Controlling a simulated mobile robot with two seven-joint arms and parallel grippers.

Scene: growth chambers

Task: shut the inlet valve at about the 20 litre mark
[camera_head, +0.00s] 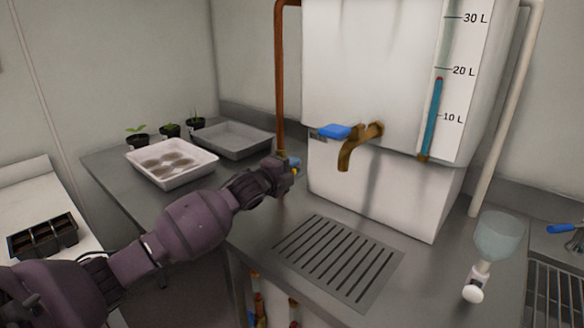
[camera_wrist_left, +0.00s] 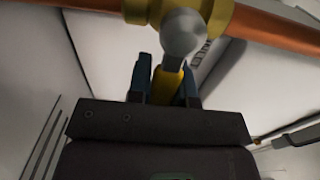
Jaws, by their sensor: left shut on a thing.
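A white water tank (camera_head: 370,60) carries a sight gauge (camera_head: 432,120). Its blue column with a red top stands slightly below the 20 L mark. A copper pipe (camera_head: 280,80) runs down the tank's left side to the inlet valve. In the left wrist view the valve's brass body (camera_wrist_left: 215,14) sits on the pipe, with a yellow lever (camera_wrist_left: 166,86) reaching toward me. My left gripper (camera_head: 290,165) is shut on that lever, its blue fingers (camera_wrist_left: 164,88) on either side. In the head view the gripper hides most of the valve. My right gripper is not in view.
A brass tap with a blue handle (camera_head: 335,131) juts from the tank front above a slotted drain (camera_head: 335,262). A white tray (camera_head: 172,178), grey tray (camera_head: 240,141) and seedling pots stand at the left. A funnel-topped vessel (camera_head: 497,240) stands at the right.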

